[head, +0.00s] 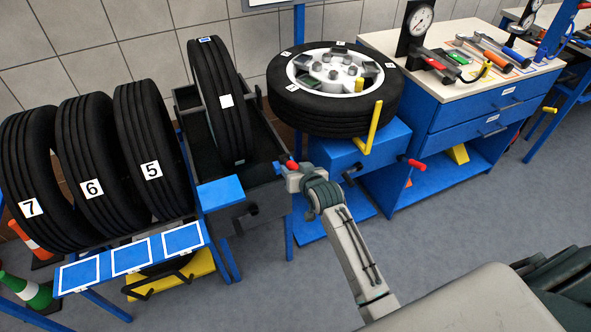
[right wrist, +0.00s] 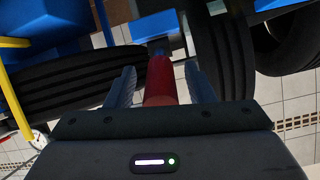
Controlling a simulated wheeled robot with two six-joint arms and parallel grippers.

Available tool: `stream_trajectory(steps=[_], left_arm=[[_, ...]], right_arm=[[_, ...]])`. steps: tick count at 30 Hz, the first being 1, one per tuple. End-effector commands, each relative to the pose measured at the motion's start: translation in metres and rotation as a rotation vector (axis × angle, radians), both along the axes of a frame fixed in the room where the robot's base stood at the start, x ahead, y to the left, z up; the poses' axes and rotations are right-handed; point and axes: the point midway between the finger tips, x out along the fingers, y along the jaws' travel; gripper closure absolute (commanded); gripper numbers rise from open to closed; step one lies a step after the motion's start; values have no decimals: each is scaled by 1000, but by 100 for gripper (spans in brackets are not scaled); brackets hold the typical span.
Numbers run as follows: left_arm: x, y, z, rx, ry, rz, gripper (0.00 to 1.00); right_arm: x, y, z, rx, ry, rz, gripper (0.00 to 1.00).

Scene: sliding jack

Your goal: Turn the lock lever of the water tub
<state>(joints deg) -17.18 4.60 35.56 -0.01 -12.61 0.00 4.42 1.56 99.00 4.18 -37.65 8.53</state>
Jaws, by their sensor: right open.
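The water tub (head: 265,173) is a dark open box, with a tyre (head: 222,100) standing upright in it. Its lock lever has a red grip (head: 291,165) at the tub's right side. My right gripper (head: 288,170) is at this lever, with its arm coming up from the lower right. In the right wrist view, the red lever (right wrist: 161,80) lies lengthwise between the two fingers of my open right gripper (right wrist: 160,72). Narrow gaps show on both sides of it. The lever's near end is hidden by the gripper body. My left gripper is not in view.
A blue stand right of the tub bears a flat tyre with a wheel (head: 340,75), a yellow arm (head: 370,128) and another red handle (head: 416,163). Tyres numbered 7, 6 and 5 (head: 150,150) stand at left. A blue workbench (head: 450,150) with tools is at right. The grey floor in front is free.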

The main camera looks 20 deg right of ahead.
Motion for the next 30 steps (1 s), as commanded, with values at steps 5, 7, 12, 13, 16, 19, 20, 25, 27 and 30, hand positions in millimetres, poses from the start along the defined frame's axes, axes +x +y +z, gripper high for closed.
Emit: stream_trajectory(steps=[5,7,12,13,16,19,20,25,27,30], left_arm=[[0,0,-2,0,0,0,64],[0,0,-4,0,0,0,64],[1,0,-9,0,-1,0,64],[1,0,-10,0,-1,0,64],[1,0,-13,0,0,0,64],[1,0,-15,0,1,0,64],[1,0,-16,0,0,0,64],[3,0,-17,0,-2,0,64],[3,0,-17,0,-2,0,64],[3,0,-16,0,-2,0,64]], right_arm=[[-7,0,3,-1,-2,0,51],[-15,-1,6,-1,-2,0,51],[-45,-2,18,-1,-1,0,51],[-50,-2,20,-1,-2,0,51],[-67,-2,28,-1,-1,0,51],[-81,-3,35,-1,-1,0,51],[-85,-3,37,-1,-1,0,51],[-97,-4,43,0,-1,0,51],[-98,-4,44,0,0,0,51],[-99,-4,44,0,0,0,51]])
